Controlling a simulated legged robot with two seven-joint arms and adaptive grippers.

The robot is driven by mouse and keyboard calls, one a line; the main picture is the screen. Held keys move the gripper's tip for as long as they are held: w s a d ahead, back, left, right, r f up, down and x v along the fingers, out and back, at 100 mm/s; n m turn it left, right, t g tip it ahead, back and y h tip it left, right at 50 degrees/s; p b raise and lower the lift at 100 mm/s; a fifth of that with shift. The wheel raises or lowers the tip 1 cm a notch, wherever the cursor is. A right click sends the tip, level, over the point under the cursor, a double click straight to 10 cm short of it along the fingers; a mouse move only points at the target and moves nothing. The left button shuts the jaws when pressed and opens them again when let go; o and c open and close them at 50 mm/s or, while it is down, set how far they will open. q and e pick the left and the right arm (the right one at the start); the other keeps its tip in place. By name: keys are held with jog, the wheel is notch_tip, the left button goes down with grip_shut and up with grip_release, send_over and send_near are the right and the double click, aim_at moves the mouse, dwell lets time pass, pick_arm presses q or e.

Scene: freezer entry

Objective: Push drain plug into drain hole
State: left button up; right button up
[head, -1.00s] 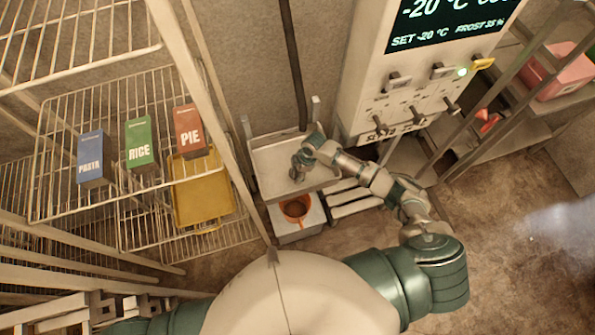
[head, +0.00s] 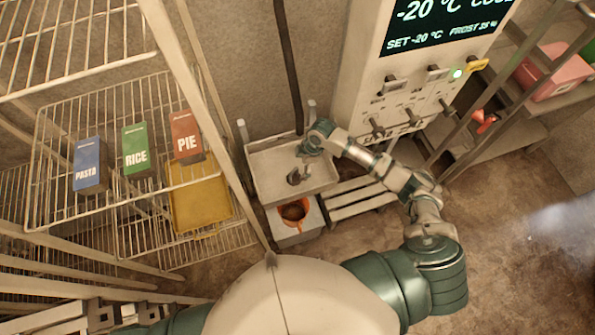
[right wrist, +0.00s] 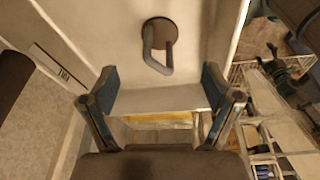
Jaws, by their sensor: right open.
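The drain plug (right wrist: 160,42) is a dark round disc with a bent loop handle, in the pale tray (right wrist: 125,15). In the head view, the plug (head: 296,176) shows near the middle of the tray (head: 262,183). I cannot tell whether the plug is fully seated; the drain hole itself is not visible. My right gripper (head: 308,147) is over the back right part of the tray, behind the plug. In the right wrist view, the gripper (right wrist: 160,82) is open and empty, its two fingers apart and clear of the handle. My left gripper is not in view.
A wire shelf with boxes (head: 89,165) and a yellow tray (head: 200,202) is at left. The control panel (head: 400,110) with knobs rises at right, close to my right arm. A dark pipe (head: 287,60) runs down behind the tray.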

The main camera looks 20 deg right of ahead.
jog(key=shift+v, duration=1.35)
